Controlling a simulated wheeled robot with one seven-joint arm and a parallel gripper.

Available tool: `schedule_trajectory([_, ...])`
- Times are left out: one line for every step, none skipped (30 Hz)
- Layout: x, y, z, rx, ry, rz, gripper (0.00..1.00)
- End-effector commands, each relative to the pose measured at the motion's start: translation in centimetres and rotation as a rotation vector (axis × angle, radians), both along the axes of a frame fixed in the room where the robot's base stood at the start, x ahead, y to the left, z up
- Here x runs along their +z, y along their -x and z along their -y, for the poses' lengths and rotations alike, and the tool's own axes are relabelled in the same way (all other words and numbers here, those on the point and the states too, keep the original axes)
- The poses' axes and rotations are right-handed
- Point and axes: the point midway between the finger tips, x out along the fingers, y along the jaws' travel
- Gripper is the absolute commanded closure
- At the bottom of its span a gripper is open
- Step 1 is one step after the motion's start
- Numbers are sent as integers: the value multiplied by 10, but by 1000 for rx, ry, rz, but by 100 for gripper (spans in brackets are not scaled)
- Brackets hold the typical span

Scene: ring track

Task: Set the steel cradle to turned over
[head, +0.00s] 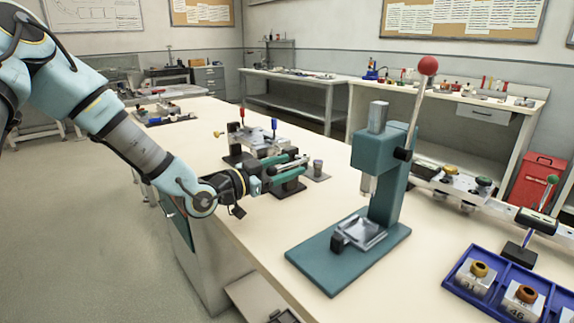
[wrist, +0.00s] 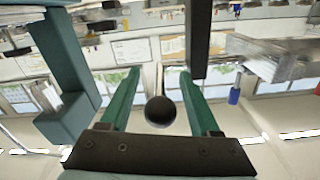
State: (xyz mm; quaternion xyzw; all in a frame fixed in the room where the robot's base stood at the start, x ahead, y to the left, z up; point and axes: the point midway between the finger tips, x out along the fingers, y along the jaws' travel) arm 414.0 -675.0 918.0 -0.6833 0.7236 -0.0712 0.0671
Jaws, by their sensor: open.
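What I take to be the steel cradle is a pale metal block (head: 272,137) with a red and a blue upright handle, on dark supports on the bench in the head view. In the wrist view, where the scene is upside down, a steel block (wrist: 270,52) shows at right with a blue handle. My gripper (head: 290,168) is open just in front of it, its teal fingers partly covering the fixture. In the wrist view a dark round knob (wrist: 160,111) on a thin rod sits between the open fingers, with gaps on both sides.
A teal press (head: 385,160) with a red-balled lever stands right of my gripper. A small grey cup (head: 318,166) is just beyond the gripper. A blue tray (head: 480,303) with labelled blocks is at lower right. The near bench surface left of the press is clear.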

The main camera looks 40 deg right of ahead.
Motion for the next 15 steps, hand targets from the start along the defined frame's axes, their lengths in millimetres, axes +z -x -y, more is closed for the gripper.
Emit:
schedule_trajectory([0, 0, 1, 0, 0, 0, 37])
schedule_trajectory([0, 0, 2, 0, 0, 0, 37])
schedule_trajectory([0, 0, 2, 0, 0, 0, 37])
schedule_trajectory([0, 0, 2, 0, 0, 0, 37])
schedule_trajectory([0, 0, 2, 0, 0, 0, 37])
schedule_trajectory([0, 0, 2, 0, 0, 0, 37])
schedule_trajectory([0, 0, 2, 0, 0, 0, 37])
schedule_trajectory([0, 0, 2, 0, 0, 0, 37])
schedule_trajectory([0, 0, 2, 0, 0, 0, 39])
schedule_trajectory([0, 0, 2, 0, 0, 0, 43])
schedule_trajectory([0, 0, 2, 0, 0, 0, 46])
schedule_trajectory([0, 0, 2, 0, 0, 0, 51])
schedule_trajectory([0, 0, 2, 0, 0, 0, 54])
schedule_trajectory([0, 0, 2, 0, 0, 0, 57])
schedule_trajectory([0, 0, 2, 0, 0, 0, 62])
